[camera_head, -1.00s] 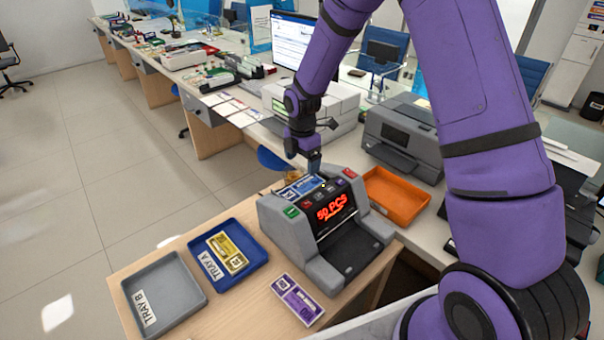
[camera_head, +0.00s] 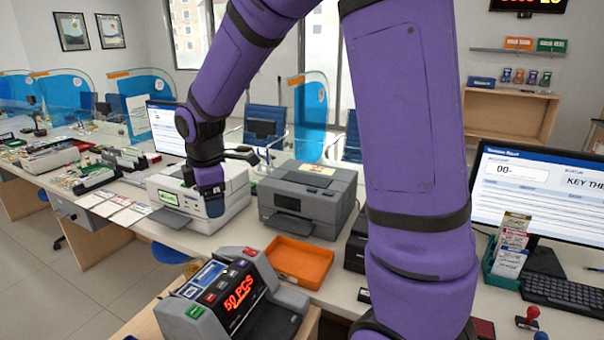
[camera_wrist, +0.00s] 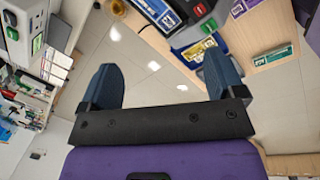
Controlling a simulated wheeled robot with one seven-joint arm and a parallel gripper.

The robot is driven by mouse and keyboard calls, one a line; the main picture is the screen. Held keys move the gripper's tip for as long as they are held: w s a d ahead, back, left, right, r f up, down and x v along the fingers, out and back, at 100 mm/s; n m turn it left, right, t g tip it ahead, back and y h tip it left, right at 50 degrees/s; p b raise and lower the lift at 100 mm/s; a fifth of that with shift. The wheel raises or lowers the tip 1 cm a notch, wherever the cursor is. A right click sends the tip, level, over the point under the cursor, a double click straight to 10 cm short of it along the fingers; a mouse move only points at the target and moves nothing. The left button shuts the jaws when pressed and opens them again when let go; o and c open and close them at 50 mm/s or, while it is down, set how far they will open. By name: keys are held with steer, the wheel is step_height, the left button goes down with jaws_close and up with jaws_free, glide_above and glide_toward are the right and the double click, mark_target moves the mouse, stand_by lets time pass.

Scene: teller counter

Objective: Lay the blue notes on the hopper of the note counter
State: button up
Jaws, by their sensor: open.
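The blue notes (camera_head: 206,274) lie on the sloped hopper at the top of the grey note counter (camera_head: 180,322), behind its red "50 PCS" display. They also show at the top of the wrist view (camera_wrist: 158,12), apart from my fingers. My gripper (camera_head: 212,208) is raised above and behind the counter, in front of the white printer in the head view. In the wrist view my gripper (camera_wrist: 164,85) has its two blue fingers spread wide with nothing between them.
An orange tray (camera_head: 326,262) sits right of the counter, with a dark grey printer (camera_head: 310,205) behind it. A white printer (camera_head: 232,190) stands behind my gripper.

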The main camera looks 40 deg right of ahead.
steer(key=s+d+r+m+t, duration=0.1)
steer(key=s+r+m, duration=0.3)
steer(key=s, duration=0.4)
steer(key=s+d+r+m+t, duration=0.1)
steer(key=s+r+m, duration=0.4)
steer(key=s, duration=0.4)
steer(key=s+d+r+m+t, duration=0.1)
steer(key=s+r+m, duration=0.3)
steer(key=s, duration=0.5)
steer(key=shift+s+d+r+m, duration=0.2)
steer(key=shift+d+m, duration=0.2)
steer(key=shift+m, duration=0.8)
